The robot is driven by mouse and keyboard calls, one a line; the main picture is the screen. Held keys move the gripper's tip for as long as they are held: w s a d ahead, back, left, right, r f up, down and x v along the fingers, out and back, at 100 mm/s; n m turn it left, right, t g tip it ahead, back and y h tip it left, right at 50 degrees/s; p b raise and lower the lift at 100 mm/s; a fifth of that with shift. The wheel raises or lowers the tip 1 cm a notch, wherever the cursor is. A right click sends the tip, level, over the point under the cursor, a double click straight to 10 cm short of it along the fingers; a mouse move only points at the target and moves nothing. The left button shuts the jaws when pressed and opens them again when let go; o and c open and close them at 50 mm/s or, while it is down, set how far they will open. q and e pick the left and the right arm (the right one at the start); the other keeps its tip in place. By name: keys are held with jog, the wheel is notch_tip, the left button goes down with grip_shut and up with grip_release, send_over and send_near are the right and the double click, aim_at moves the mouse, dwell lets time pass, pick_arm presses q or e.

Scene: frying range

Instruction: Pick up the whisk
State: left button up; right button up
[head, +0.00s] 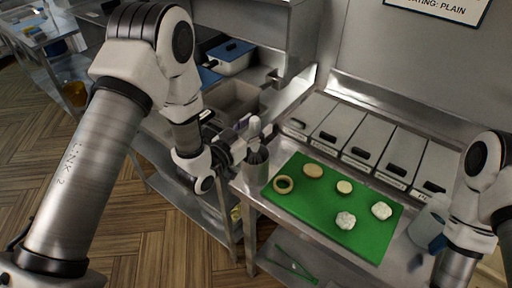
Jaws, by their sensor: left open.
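A grey metal cup (257,168) stands at the left front corner of the steel counter, left of the green board. Pale upright handles (254,126) show just above it; I cannot tell whether one of them belongs to the whisk. My left gripper (240,147) is open beside the cup's top and the handles. Its fingers partly cover this spot, and whether they touch a handle is unclear. My right arm comes in at the right edge, and its gripper is out of view below the frame.
Lidded steel bins (366,146) line the counter's back. A clear jug (428,222) stands near my right arm. A blue-lidded pan (232,58) is behind; green tongs (294,266) lie on the lower shelf.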

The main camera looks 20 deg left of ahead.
pick_arm(q)
jog(key=shift+w+a+f, duration=0.2)
jog(key=shift+w+a, duration=0.05)
jog(key=c, duration=0.9)
jog(key=shift+s+d+r, duration=0.1)
jog(key=shift+d, duration=0.05)
grip_shut()
